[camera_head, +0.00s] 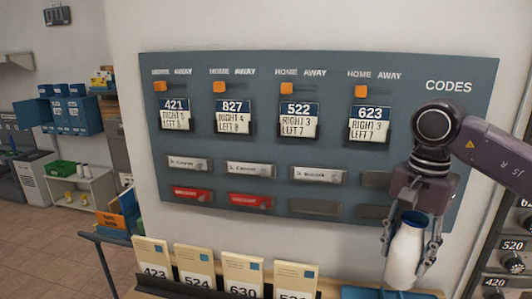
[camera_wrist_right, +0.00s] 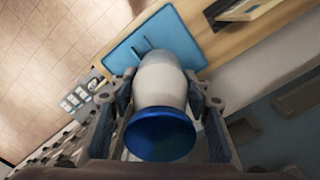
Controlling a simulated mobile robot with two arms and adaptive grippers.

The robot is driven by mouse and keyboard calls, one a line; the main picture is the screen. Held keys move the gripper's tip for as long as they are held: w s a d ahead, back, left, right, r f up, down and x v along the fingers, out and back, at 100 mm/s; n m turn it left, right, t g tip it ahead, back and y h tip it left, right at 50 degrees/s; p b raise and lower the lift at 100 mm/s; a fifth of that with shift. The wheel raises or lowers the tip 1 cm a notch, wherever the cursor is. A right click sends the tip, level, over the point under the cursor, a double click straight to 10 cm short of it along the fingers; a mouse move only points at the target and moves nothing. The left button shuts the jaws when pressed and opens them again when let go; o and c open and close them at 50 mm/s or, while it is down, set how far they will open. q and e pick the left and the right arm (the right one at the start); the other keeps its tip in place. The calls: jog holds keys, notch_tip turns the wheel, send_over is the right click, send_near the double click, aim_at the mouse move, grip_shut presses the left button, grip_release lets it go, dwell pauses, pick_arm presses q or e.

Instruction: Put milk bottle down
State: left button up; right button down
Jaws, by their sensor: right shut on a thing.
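The milk bottle (camera_head: 404,252) is white with a blue cap and hangs upright in my right gripper (camera_head: 411,249) at the lower right of the head view. The fingers are shut on its sides. In the right wrist view the bottle (camera_wrist_right: 163,83) shows from above, cap toward the camera, between the two fingers. A blue mat (camera_wrist_right: 125,48) lies on the wooden counter below it. The mat's edge also shows in the head view (camera_head: 362,293). Whether the bottle's base touches the mat cannot be told. My left gripper is not in view.
A dark panel (camera_head: 318,150) with sliders, number cards and name plates covers the wall behind. Numbered cream cards (camera_head: 243,272) stand in a holder left of the bottle. Dark numbered lockers (camera_head: 513,258) stand at the right edge. The wooden counter (camera_wrist_right: 240,42) is narrow.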

jog(key=s+a+f+n, duration=0.9)
jog(key=s+f, duration=0.4)
jog(key=f, duration=0.2)
jog(key=shift+s+a+n, duration=0.15)
jog(key=shift+n, duration=0.65)
